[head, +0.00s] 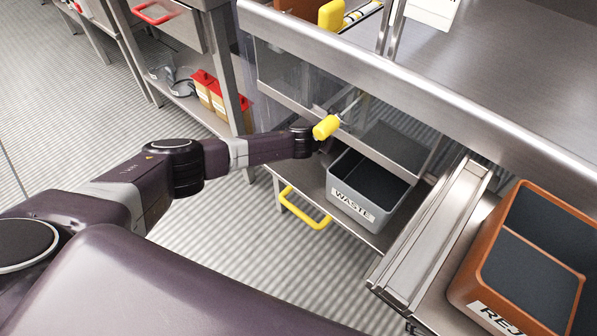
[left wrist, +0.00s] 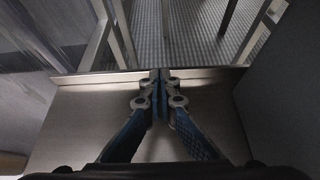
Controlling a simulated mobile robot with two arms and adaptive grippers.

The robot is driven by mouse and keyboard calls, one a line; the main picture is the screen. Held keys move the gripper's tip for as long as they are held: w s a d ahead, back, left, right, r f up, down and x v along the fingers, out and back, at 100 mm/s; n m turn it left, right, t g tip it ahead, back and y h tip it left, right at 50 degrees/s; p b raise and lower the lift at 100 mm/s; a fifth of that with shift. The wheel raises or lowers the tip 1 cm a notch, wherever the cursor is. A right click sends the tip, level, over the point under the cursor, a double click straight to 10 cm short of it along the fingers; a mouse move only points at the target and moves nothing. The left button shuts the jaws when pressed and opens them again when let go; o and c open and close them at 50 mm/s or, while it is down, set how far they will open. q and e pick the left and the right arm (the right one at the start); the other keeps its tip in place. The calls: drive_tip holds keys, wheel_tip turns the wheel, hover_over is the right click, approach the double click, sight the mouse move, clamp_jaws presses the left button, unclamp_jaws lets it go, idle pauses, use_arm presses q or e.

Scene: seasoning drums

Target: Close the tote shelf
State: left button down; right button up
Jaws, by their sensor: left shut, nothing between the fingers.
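The steel shelf (head: 283,184) under the bench sticks out at the front, with a yellow handle (head: 305,208) on its front edge. A grey tote labelled WASTE (head: 357,205) stands on it. My right gripper is out of view.
An orange tote (head: 530,255) with a partly cut-off label stands at right, beside a metal rail (head: 430,235). The bench's front beam (head: 410,85) runs above my left gripper. A clear panel (head: 270,70) hangs at the left. Ribbed floor (head: 220,225) is free in front.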

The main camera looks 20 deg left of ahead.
use_arm(q)
drive_tip(key=shift+w+r, duration=0.15)
drive_tip(key=shift+r, duration=0.2)
idle(0.3)
drive_tip(key=shift+s+a, duration=0.15)
drive_tip(key=shift+s, duration=0.25)
drive_tip(key=shift+v, duration=3.35)
drive_tip(key=shift+s+f, duration=0.1)
drive_tip(key=shift+f, duration=0.05)
